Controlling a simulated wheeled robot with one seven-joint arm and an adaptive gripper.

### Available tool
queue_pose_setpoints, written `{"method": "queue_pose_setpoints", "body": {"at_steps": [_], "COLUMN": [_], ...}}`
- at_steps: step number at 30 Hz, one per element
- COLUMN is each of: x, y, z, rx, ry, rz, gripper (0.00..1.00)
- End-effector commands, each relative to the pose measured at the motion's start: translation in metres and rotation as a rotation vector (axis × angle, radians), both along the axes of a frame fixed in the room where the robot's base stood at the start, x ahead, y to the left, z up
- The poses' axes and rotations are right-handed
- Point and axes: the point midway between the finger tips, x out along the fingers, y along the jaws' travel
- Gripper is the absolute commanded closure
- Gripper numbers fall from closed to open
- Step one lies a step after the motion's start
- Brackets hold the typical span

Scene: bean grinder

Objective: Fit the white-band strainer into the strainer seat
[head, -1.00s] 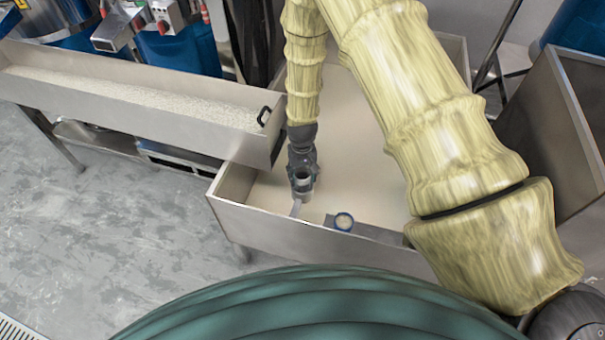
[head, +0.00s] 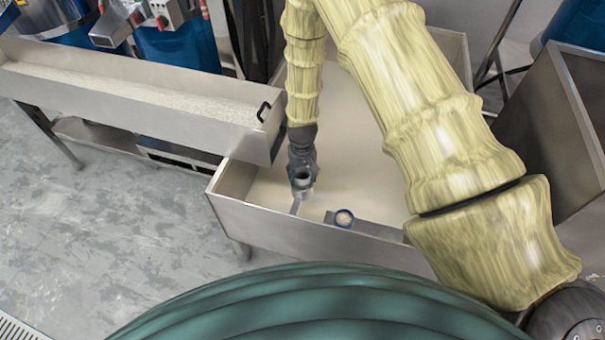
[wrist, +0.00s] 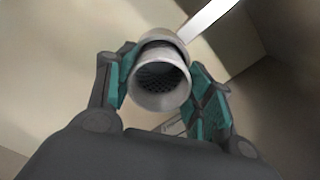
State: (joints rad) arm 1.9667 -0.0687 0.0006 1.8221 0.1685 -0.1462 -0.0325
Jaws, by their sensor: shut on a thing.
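My gripper (head: 303,182) is shut on a pale cylindrical strainer (wrist: 160,88), gripped from both sides. In the wrist view the strainer's open end faces the camera and dark mesh shows inside. A dark ring separates this end from a pale rounded part beyond it. The strip also shows beyond the strainer in the wrist view (wrist: 208,20). I cannot tell whether it belongs to the seat, or whether the strainer touches it.
A blue-rimmed round piece (head: 344,218) sits on a grey bracket at the trough's near wall, right of my gripper. The trough (head: 270,228) has raised metal walls. A long bin (head: 130,98) of pale grains stands at left, and a tall metal bin (head: 545,120) at right.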

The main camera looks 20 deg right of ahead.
Motion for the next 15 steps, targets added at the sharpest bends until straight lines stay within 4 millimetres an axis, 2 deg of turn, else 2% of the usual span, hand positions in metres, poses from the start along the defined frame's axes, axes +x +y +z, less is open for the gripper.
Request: {"method": "queue_pose_setpoints", "body": {"at_steps": [15], "x": [0.0002], "y": [0.0], "z": [-0.0099], "rx": [0.0], "ry": [0.0], "rz": [0.0], "gripper": [0.75]}}
